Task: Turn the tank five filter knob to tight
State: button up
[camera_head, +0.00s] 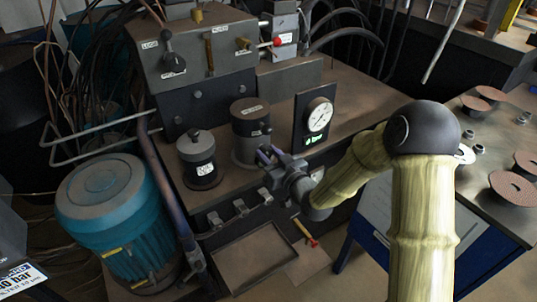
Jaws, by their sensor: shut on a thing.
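My gripper (267,155) is at the front right of a grey cylinder with a dark cap (249,120) on the machine's ledge. Its jaws are shut on a small dark knob at that cylinder's side, mostly hidden behind the fingers. A label sits on top of the cap, too small to read, so I cannot tell for sure which is the tank five filter. A second, shorter cylinder (200,165) with a black top knob and a white label stands to the left, apart from my gripper.
A lit pressure gauge (319,116) on a dark panel stands just right of my gripper. A valve block (195,60) with levers rises behind. A teal motor (112,205) is at left. Clamps (241,207) and a tray (252,258) lie below. A table with brown discs (512,188) is at right.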

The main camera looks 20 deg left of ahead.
jog(key=shift+w+d+m, duration=0.15)
jog(key=shift+m, duration=0.85)
jog(key=shift+m+p, duration=0.3)
jog(key=shift+m, duration=1.1)
jog(key=o, duration=1)
jog(key=shift+c, duration=0.2)
jog(key=p+v, duration=0.3)
jog(key=v, duration=0.9)
jog(key=shift+r+p, duration=0.3)
jog(key=shift+p, duration=0.1)
